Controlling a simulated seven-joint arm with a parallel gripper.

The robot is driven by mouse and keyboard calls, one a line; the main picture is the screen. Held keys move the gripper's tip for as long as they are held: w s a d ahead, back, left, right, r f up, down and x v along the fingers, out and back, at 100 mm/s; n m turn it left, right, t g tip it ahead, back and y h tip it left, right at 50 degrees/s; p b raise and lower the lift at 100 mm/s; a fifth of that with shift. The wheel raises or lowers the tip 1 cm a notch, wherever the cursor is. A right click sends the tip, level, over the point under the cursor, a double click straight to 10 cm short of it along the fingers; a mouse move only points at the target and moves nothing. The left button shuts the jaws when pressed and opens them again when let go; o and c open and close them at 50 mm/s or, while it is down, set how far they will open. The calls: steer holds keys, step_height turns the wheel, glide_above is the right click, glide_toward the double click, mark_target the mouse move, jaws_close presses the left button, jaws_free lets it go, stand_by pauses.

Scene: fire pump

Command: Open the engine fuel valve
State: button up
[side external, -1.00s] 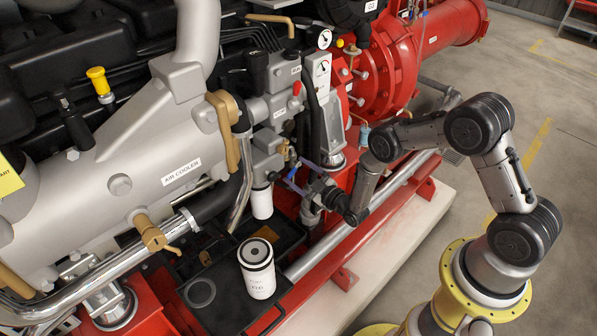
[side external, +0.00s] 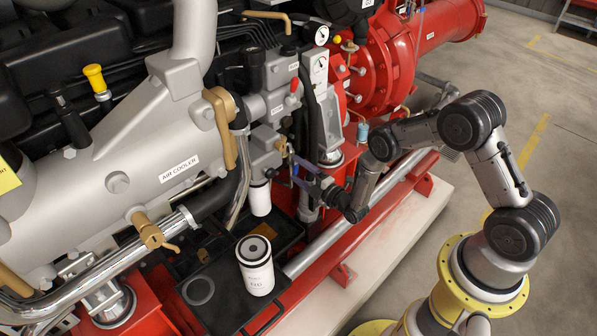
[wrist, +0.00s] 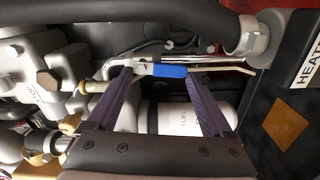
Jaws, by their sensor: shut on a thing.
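The engine fuel valve has a blue-sleeved lever (wrist: 172,71) on a metal fitting, beside a bent silver pipe in the wrist view. The lever lies about level across that picture. In the side external view my gripper (side external: 300,167) reaches in from the right, low on the engine's side. The lever is small there and partly hidden by the fingers.
A thick black hose (wrist: 130,25) runs above the lever, and a HEATER label (wrist: 306,66) is at right. A white filter (side external: 257,268) stands below left of my gripper. A silver pipe and red frame rail (side external: 335,262) run below my wrist. Open floor lies right.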

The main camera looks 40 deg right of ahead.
steer(key=shift+d+n, duration=0.1)
steer(key=shift+n, duration=0.6)
steer(key=o, duration=1.1)
steer(key=shift+o, duration=0.2)
steer(key=s, duration=1.3)
steer(key=shift+s, duration=0.4)
